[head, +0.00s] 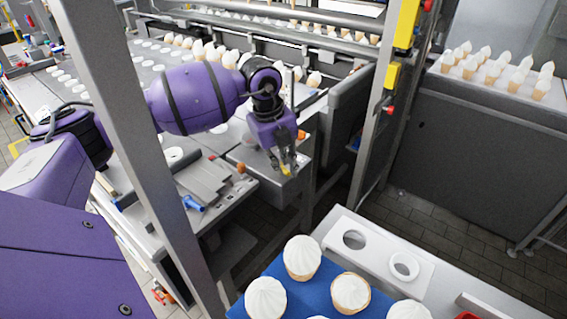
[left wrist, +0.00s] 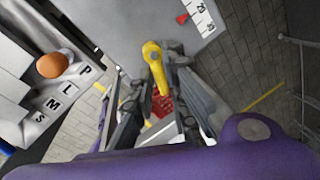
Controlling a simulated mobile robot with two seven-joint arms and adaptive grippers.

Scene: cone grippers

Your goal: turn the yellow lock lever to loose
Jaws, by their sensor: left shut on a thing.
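The yellow lock lever (left wrist: 153,62) shows in the left wrist view, with its rounded end on a grey machine housing and its arm running down between my fingers. In the head view only a small bit of the lever (head: 285,170) shows at my fingertips. My left gripper (head: 284,165) is shut on the lever; its fingers (left wrist: 160,95) stand on either side of it in the left wrist view. The lower part of the lever is partly hidden by the fingers. My right gripper is in neither view.
An orange-brown knob (left wrist: 50,65) sits beside letter labels P, L, M, S (left wrist: 67,88). A numbered scale (left wrist: 200,18) with a red pointer (left wrist: 182,18) lies near the lever. A blue mat (head: 318,290) with several cones and a white holed plate (head: 375,250) stand in front.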

